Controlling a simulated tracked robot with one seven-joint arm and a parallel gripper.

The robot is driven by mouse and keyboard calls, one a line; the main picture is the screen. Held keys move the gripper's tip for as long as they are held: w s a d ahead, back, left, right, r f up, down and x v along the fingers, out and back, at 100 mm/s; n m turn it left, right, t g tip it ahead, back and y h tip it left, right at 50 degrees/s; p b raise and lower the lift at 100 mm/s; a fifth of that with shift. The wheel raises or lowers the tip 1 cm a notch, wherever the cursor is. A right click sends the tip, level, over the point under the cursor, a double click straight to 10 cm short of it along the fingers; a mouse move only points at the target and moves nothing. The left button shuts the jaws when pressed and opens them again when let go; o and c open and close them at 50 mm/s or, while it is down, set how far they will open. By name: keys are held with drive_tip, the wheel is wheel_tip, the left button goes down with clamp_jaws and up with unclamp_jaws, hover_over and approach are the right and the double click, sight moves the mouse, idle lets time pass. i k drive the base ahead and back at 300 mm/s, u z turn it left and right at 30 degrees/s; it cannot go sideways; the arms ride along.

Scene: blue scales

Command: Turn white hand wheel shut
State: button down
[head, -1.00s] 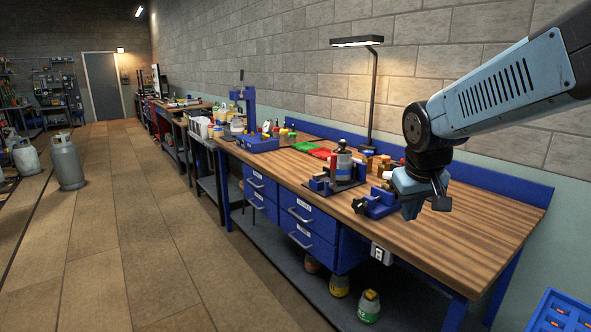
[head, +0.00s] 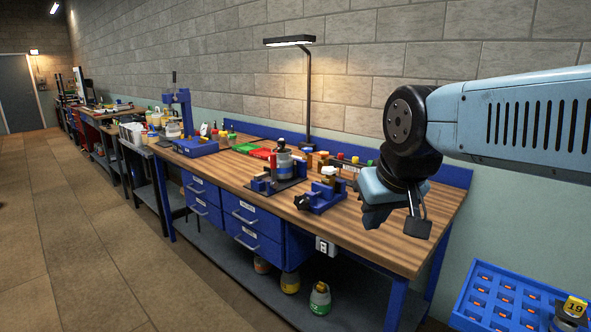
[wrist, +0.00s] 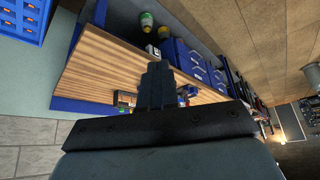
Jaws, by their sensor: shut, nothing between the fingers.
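My gripper (head: 373,214) hangs from my arm over the right end of the workbench, in front of the wall. In the wrist view its dark fingers (wrist: 157,85) are together with nothing between them. A small white round piece (head: 328,171) tops a blue clamp-like fixture (head: 320,196) on the bench, left of my gripper; I cannot tell whether this is the hand wheel. A grey canister with a dark top (head: 285,164) stands on a dark plate further left. My gripper is apart from all of these.
The wooden workbench (head: 385,240) has a bare right end. A desk lamp (head: 308,95) stands at its back. A blue compartment tray (head: 497,298) is at lower right. Several small bottles (head: 320,298) sit on the shelf below. The floor at left is clear.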

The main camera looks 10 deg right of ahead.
sight(330, 171)
drive_tip(key=u, duration=1.15)
drive_tip(key=k, duration=1.2)
drive_tip(key=z, duration=0.6)
drive_tip(key=i, duration=1)
drive_tip(key=z, duration=0.05)
